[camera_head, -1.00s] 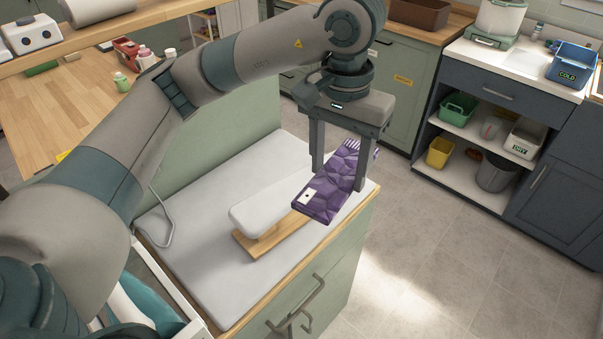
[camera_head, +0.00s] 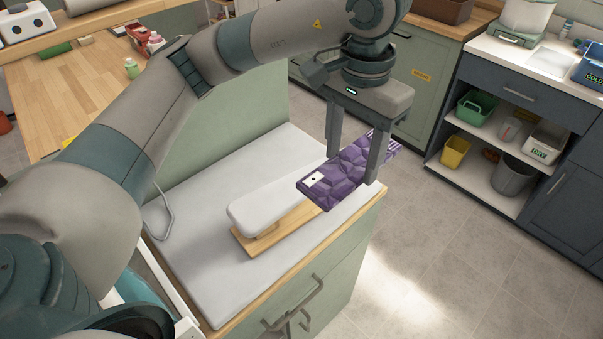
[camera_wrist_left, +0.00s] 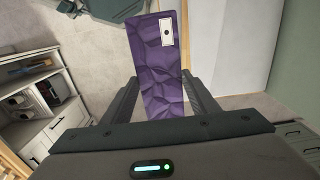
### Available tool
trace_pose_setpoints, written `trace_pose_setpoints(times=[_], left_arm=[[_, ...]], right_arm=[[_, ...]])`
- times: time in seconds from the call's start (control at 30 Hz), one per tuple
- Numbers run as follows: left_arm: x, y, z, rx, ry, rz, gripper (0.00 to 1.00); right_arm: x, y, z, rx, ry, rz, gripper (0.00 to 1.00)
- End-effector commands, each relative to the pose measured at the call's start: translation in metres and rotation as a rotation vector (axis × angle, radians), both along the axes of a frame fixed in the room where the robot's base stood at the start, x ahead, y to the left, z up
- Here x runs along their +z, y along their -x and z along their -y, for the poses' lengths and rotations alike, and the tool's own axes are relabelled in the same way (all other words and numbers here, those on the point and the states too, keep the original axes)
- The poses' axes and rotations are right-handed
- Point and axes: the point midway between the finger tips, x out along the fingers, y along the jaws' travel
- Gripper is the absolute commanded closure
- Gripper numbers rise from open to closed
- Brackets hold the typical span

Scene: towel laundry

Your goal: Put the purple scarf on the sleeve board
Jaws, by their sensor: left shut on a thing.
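The purple scarf (camera_head: 346,176) is a folded, patterned strip with a white label at its near end and a striped far end. My left gripper (camera_head: 353,170) is shut on it, with one finger on each side. The scarf also shows between the fingers in the left wrist view (camera_wrist_left: 160,75). It is held above the right end of the sleeve board (camera_head: 270,205), which has a white padded top on a wooden base. The scarf hides that end of the board, and I cannot tell whether they touch. My right gripper is not in view.
The sleeve board stands on a white-topped counter (camera_head: 205,280) with a wooden edge and green front. A wooden table (camera_head: 70,100) with small bottles lies at the left. A dark shelf unit (camera_head: 490,170) with bins stands at the right, across open floor.

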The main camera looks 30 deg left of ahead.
Motion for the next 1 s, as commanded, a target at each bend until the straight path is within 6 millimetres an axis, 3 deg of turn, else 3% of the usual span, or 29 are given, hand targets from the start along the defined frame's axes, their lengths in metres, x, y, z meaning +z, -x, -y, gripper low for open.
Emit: trace_pose_setpoints(times=[0.17, 0.63, 1.0], left_arm=[[-0.009, -0.007, -0.017, 0.006, 0.0, -0.004, 0.69], [-0.057, -0.041, -0.092, 0.007, -0.001, -0.004, 0.69], [-0.069, -0.048, -0.104, 0.001, -0.001, 0.0, 0.69]], right_arm=[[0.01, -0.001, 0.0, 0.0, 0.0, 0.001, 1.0], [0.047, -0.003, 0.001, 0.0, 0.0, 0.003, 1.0], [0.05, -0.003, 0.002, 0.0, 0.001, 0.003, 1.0]])
